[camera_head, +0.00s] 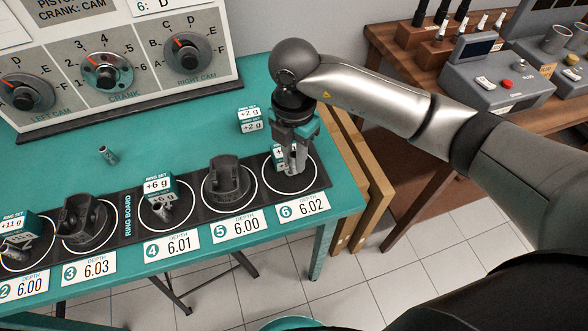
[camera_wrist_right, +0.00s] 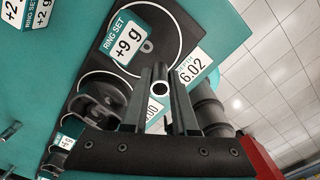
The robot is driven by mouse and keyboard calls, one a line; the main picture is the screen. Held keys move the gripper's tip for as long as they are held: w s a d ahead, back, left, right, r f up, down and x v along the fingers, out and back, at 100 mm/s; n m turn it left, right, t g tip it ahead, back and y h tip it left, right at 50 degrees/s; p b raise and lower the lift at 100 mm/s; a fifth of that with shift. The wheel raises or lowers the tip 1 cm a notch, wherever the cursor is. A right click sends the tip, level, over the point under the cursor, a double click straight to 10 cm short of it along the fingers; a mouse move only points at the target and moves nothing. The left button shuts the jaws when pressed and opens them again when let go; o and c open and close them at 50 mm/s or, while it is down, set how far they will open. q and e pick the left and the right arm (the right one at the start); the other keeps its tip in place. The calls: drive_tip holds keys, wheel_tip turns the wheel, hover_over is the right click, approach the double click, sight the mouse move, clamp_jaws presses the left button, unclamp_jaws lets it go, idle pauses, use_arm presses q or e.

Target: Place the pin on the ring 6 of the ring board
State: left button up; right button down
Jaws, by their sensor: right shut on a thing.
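My right gripper (camera_head: 291,168) reaches down over ring 6 of the ring board (camera_head: 318,184), near its far right end. In the right wrist view its fingers (camera_wrist_right: 160,100) are shut on the pin (camera_wrist_right: 160,88), a small grey metal tube whose open end faces the camera. Ring 6 (camera_wrist_right: 165,70) is a white circle, with a ring set box marked +9 g (camera_wrist_right: 128,38) on it. In the head view the gripper partly hides the box and the pin. Whether the pin touches the board cannot be told. My left gripper is not in view.
A dark piston (camera_head: 227,180) stands on ring 5, beside ring 6. Ring 4 carries a +6 g box (camera_head: 158,188). Two +2 g boxes (camera_head: 250,120) sit behind the board. A small metal cylinder (camera_head: 108,155) stands on the teal table (camera_head: 190,115), whose middle is mostly clear.

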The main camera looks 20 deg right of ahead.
sight(294, 169)
drive_tip(key=shift+f, duration=2.25)
drive_tip(key=shift+f+b, duration=0.2)
drive_tip(key=shift+b, duration=0.2)
drive_tip(key=c, duration=0.7)
unclamp_jaws()
drive_tip(key=shift+r, duration=0.1)
drive_tip(key=shift+r, duration=0.25)
wheel_tip(294, 169, up, 12)
drive_tip(key=shift+f+p, duration=0.1)
drive_tip(key=shift+p, duration=0.7)
